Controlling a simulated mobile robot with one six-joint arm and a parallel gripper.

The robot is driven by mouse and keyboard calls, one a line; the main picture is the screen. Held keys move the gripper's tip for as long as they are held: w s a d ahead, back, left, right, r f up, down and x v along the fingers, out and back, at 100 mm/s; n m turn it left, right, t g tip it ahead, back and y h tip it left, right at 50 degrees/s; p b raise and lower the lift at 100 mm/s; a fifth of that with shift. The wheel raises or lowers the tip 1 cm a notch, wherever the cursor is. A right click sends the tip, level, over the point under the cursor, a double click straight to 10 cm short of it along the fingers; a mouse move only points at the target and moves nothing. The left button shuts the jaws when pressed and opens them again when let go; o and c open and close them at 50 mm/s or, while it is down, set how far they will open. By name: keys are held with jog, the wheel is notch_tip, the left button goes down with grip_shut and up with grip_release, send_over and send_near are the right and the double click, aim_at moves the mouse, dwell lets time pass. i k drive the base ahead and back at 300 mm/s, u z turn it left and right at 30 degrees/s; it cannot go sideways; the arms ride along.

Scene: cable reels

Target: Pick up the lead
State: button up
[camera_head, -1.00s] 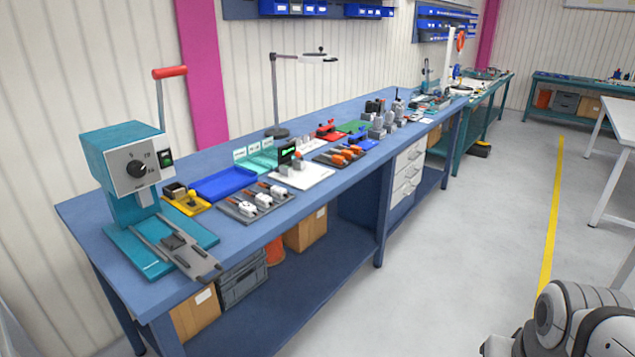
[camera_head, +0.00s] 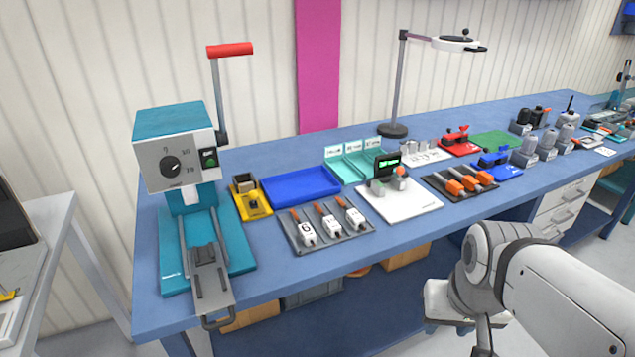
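I cannot make out a cable or lead for certain. A grey tray (camera_head: 346,239) on the blue bench holds white plug-like pieces with orange-red ends: a left one (camera_head: 308,232), a middle one (camera_head: 330,224) and a right one (camera_head: 354,215). A dark tray (camera_head: 436,184) to their right holds orange-and-grey pieces (camera_head: 471,183). Which of these, if any, is the lead is not clear. My white and grey arm shows at the lower right, in front of the bench. My gripper's fingers cannot be seen.
The blue bench (camera_head: 284,262) carries a teal press with a red-tipped lever (camera_head: 176,155), a blue tray (camera_head: 300,186), a white board with a small display (camera_head: 412,208) and a lamp (camera_head: 398,85). A second table (camera_head: 66,207) stands at left. Free bench top is narrow along the front.

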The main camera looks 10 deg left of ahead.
aim_at(332, 228)
jog(key=u, duration=0.55)
jog(key=i, duration=0.85)
jog(key=u, duration=0.4)
jog(key=k, duration=0.95)
jog(key=u, duration=0.15)
jog(key=i, duration=0.9)
jog(key=z, duration=0.05)
